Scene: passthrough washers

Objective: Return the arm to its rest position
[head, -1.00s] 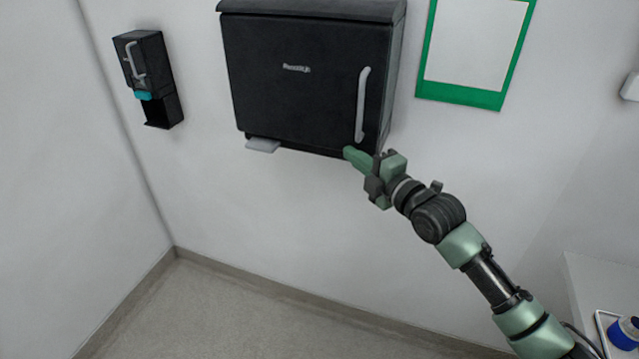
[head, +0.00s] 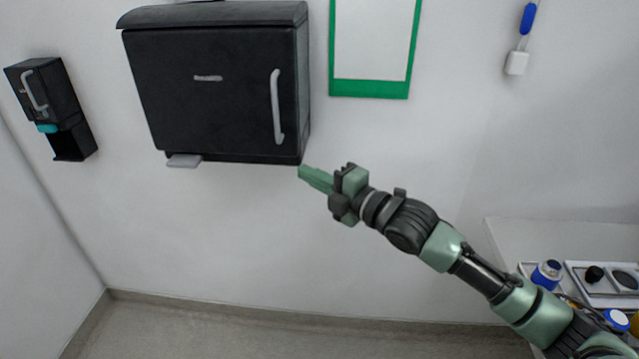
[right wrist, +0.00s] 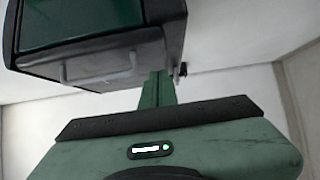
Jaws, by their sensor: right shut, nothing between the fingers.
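My right arm reaches in from the lower right of the head view. Its green gripper (head: 316,179) is shut and empty, with its fingertips close to the lower right corner of a black wall-mounted washer cabinet (head: 225,95). I cannot tell whether they touch it. The cabinet has a grey vertical handle (head: 277,107) and a small light tab under its lower edge. My left gripper is not in view.
A black dispenser (head: 52,108) hangs on the wall at left. A green-framed panel (head: 369,96) hangs right of the cabinet. A white counter (head: 515,228) at right, near my arm, holds a blue-labelled bottle (head: 546,274) and trays. The wall and floor below the cabinet are clear.

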